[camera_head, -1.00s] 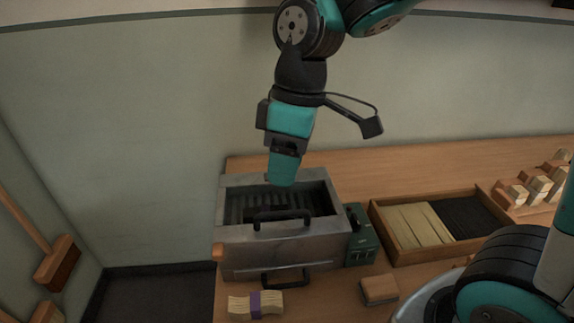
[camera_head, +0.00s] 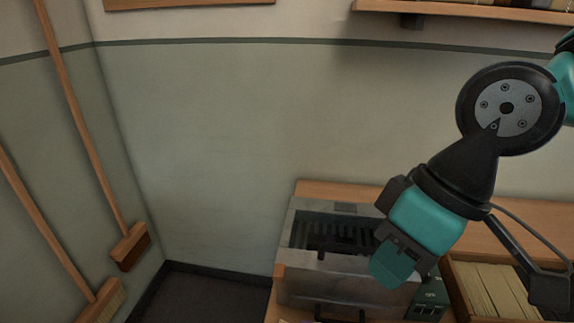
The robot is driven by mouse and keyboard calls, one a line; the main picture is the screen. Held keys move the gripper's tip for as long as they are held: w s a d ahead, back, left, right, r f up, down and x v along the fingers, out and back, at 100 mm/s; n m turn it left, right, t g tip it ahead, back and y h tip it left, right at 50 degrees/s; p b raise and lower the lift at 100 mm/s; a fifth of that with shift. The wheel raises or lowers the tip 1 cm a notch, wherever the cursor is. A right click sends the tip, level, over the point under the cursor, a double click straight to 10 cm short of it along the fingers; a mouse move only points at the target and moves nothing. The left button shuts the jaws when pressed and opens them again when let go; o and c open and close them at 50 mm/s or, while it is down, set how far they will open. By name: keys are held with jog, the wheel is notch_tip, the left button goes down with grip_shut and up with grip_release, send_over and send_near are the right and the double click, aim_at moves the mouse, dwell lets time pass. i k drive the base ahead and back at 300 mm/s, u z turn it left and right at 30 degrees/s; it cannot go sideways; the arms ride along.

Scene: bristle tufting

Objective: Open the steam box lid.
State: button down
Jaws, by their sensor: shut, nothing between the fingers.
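The grey metal steam box (camera_head: 300,285) stands at the left end of the wooden bench. A dark ribbed area (camera_head: 335,230) shows within its top rim. A black handle lies along the front of that area, partly behind my gripper, and another black handle (camera_head: 340,312) is low on the front face. I cannot clearly tell the lid from the rest of the box. My gripper (camera_head: 395,270) is shut and empty. It points down and left in front of the box's right part and hides it. I see no grip on a handle; contact with the box cannot be told.
A green control unit (camera_head: 428,303) stands right of the box. A wooden tray (camera_head: 458,290) of pale bristles is further right, partly behind my arm. Brooms (camera_head: 130,245) lean at the left wall. A shelf (camera_head: 470,12) is high at the right. The wall space above the box is clear.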

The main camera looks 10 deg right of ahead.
aim_at(320, 261)
jog(key=z, duration=0.2)
jog(key=k, duration=1.1)
jog(key=u, duration=0.2)
